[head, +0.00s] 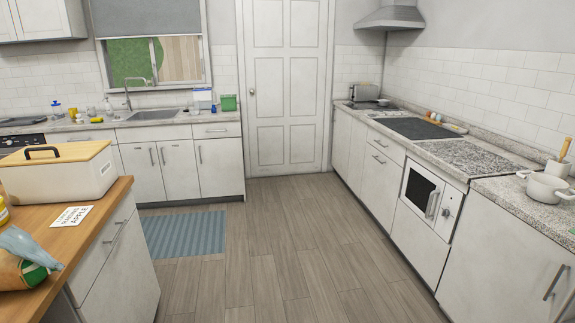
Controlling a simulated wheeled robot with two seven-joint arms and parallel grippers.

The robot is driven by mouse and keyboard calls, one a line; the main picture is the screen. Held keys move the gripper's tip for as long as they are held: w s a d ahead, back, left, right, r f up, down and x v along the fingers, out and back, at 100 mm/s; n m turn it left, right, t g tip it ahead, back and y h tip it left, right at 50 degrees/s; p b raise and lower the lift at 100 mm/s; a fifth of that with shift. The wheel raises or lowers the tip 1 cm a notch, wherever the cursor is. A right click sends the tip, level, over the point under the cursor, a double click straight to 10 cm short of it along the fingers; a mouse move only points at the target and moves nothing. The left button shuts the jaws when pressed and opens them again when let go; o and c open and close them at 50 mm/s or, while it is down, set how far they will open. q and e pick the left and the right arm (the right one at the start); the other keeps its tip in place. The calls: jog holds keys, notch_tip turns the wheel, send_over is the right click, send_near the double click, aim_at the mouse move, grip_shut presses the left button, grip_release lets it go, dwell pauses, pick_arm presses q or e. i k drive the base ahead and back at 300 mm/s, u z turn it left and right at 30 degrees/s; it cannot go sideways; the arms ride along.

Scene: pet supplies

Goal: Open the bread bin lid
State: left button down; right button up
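The bread bin (85,185) is a cream box with rounded corners and small print on its side. It stands on the wooden counter at the left of the head view. Its wooden lid (75,153) lies flat on top and looks closed. A dark handle (42,152) arches up from the lid. Neither of my grippers shows in the head view.
The wooden counter (100,213) holds a white printed card (72,216) and a bag of bread (22,262) in front of the bin. A blue rug (185,234) lies on the floor beyond. The wooden floor in the middle is clear. Counters with an oven (425,193) line the right.

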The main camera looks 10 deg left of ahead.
aim_at(78, 152)
jog(key=u, duration=0.25)
jog(key=i, duration=2.1)
jog(key=u, duration=1)
jog(key=i, duration=1.45)
jog(key=u, duration=2)
jog(key=i, duration=0.75)
jog(key=u, duration=0.55)
